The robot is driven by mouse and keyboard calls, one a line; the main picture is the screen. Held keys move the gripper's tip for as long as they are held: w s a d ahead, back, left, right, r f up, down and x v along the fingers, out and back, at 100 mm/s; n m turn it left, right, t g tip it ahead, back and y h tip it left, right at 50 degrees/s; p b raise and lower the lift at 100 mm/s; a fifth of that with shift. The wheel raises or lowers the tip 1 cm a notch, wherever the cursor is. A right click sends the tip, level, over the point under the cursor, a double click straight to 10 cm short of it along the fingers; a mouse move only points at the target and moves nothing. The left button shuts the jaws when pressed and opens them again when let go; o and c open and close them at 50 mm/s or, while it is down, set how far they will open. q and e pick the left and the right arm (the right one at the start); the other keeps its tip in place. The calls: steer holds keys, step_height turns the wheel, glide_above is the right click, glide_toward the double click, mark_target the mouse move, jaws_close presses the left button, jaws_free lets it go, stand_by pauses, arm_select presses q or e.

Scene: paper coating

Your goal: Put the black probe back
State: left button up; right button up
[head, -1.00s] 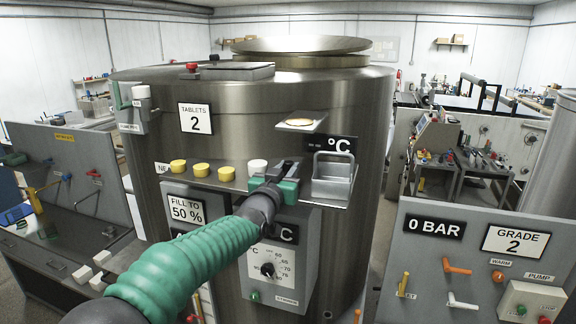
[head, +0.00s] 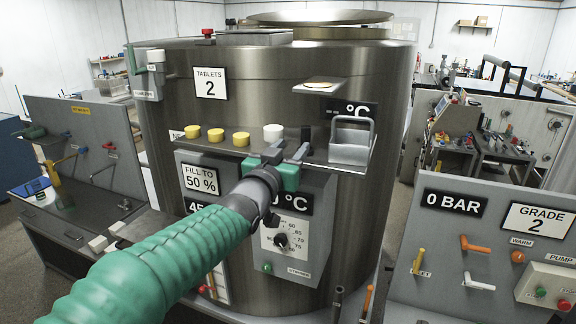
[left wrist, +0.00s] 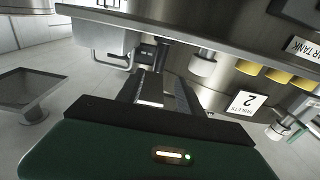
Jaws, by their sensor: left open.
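A small black upright piece (head: 306,138), which looks like the black probe, stands on the shelf of the steel tank between the white cap (head: 273,132) and the metal basket (head: 349,142). Its lower end is partly hidden. My left gripper (head: 287,152) is open at the shelf's front edge, just left of and in front of the black piece. I cannot tell whether they touch. In the left wrist view the two dark fingers (left wrist: 166,88) are apart below the shelf edge, with nothing clearly held. My right gripper is not in view.
Several yellow caps (head: 216,136) line the shelf to the left. The temperature panel (head: 290,235) is below the gripper. A grey control panel (head: 490,245) stands at the right.

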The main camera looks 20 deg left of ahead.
arm_select(q)
steer(key=s+f+g, duration=0.3)
steer(key=s+f, duration=0.1)
steer(key=f, duration=0.5)
steer(key=s+f+g, duration=0.2)
steer(key=s+f, duration=0.1)
steer(key=f, duration=0.6)
steer(key=s+f+g, duration=0.3)
steer(key=s+f, duration=0.1)
steer(key=f, duration=0.5)
steer(key=s+d+f+g, duration=0.1)
steer(key=s+f+g, duration=0.3)
steer(key=s+f, duration=0.4)
steer(key=s+d+f+g, duration=0.1)
steer(key=s+f+g, duration=0.3)
steer(key=s+f, duration=0.4)
steer(key=s, duration=0.4)
steer(key=shift+s+d+f, duration=0.2)
steer(key=shift+s+d, duration=0.05)
steer(key=shift+s, duration=0.15)
steer(key=s+b+x, duration=0.2)
steer(key=b+x, duration=1)
steer(key=shift+s+a+f, duration=0.2)
steer(key=shift+a+f, duration=0.05)
